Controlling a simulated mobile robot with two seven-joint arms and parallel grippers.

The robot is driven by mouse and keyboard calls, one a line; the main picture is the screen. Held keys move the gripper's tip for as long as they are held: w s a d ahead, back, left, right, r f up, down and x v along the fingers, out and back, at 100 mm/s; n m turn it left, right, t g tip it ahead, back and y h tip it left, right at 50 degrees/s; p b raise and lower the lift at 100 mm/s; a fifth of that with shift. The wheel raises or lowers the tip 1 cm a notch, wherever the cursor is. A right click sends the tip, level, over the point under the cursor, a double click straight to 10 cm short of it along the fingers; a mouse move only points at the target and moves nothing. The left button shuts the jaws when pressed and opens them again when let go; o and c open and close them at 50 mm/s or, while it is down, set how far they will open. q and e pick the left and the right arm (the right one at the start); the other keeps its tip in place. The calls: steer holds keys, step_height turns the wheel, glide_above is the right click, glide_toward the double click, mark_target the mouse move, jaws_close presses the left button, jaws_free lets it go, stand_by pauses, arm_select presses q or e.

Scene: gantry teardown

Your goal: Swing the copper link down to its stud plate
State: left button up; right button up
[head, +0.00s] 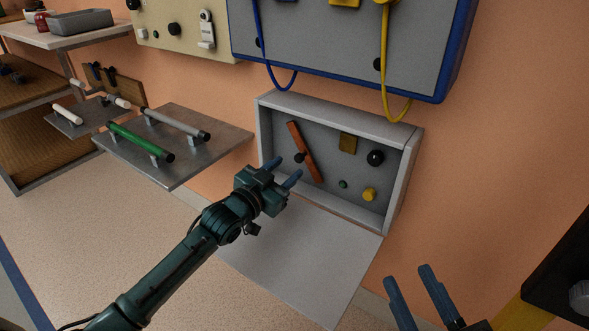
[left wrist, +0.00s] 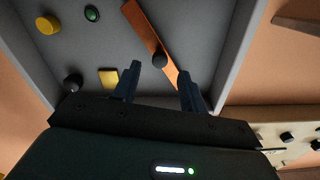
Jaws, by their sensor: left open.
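The copper link (head: 307,158) is a flat orange-brown bar inside the open grey wall box. It stands tilted, its upper end leaning left, with a black knob (head: 299,157) on it. A small brass-coloured plate (head: 348,143), perhaps the stud plate, is on the back panel to the link's right, apart from it. My left gripper (head: 287,167) is open in front of the link. In the left wrist view the link (left wrist: 147,32) runs down between its fingers, with the knob (left wrist: 160,60) near the tips; contact is unclear. My right gripper (head: 407,276) is open and empty at lower right.
The box (head: 401,185) also holds a black knob (head: 375,158), a green button (head: 343,184) and a yellow knob (head: 368,194). Its flap (head: 305,255) hangs open below. A blue-framed panel (head: 330,55) with looped cables is above. A metal shelf (head: 205,150) juts out at left.

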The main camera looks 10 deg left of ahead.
mark_target(297, 160)
arm_select(q)
steer(key=shift+b+x, duration=0.6)
steer(key=shift+x, duration=1.55)
arm_select(e)
steer(key=shift+w+d+r+n+t+y, duration=0.1)
steer(key=shift+w+r+n+t+y, duration=0.2)
steer(key=shift+r, duration=0.25)
steer(key=shift+w+r+n+t+y, duration=0.1)
steer(key=shift+r+n+t+y, duration=0.1)
steer(key=shift+r+n+y, duration=0.3)
arm_select(q)
jaws_close()
